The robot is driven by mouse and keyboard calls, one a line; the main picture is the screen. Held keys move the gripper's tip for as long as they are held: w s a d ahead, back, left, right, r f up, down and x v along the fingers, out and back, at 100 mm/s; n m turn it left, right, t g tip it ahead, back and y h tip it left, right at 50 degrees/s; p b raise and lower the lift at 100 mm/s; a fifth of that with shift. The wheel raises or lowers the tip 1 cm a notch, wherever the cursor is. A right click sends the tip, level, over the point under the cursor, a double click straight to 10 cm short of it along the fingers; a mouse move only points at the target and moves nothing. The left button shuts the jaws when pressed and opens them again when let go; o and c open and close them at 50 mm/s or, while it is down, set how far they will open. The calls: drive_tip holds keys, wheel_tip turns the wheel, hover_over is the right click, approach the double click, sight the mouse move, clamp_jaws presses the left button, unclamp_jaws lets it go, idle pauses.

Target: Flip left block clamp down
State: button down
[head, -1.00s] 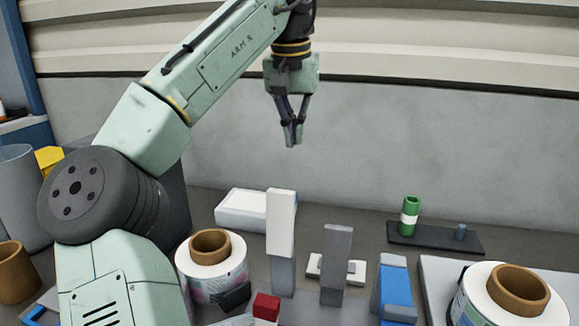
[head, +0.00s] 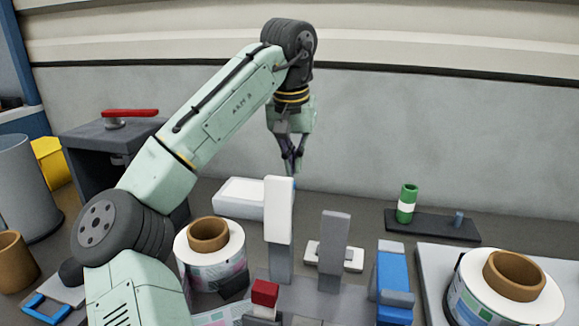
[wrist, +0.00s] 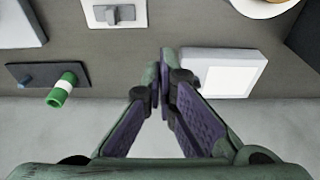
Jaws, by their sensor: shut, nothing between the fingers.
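My gripper (head: 291,170) is shut and empty, pointing down above and behind the labeller, just over the top of a tall white-topped upright (head: 279,210). Its fingertips meet in the wrist view (wrist: 164,58). A plain grey upright (head: 334,240) stands to the right of the white-topped one. Both stand up from the grey labeller base (head: 318,303). The pictures do not settle which of these is the left block clamp. A blue block with grey parts (head: 393,283) stands at the right.
A label reel (head: 208,262) stands left of the uprights, another (head: 505,295) at the right. A white box (head: 240,197) lies behind the uprights. A green cylinder (head: 407,203) stands on a dark plate (head: 433,226). A red-handled grey fixture (head: 108,140) is at left.

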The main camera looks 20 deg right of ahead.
drive_tip(key=s+a, duration=0.2)
drive_tip(key=s, duration=0.1)
drive_tip(key=shift+s+a+r+p, duration=0.1)
drive_tip(key=shift+s+r+p, duration=0.05)
drive_tip(key=shift+r+p, duration=0.25)
drive_tip(key=shift+f, duration=0.1)
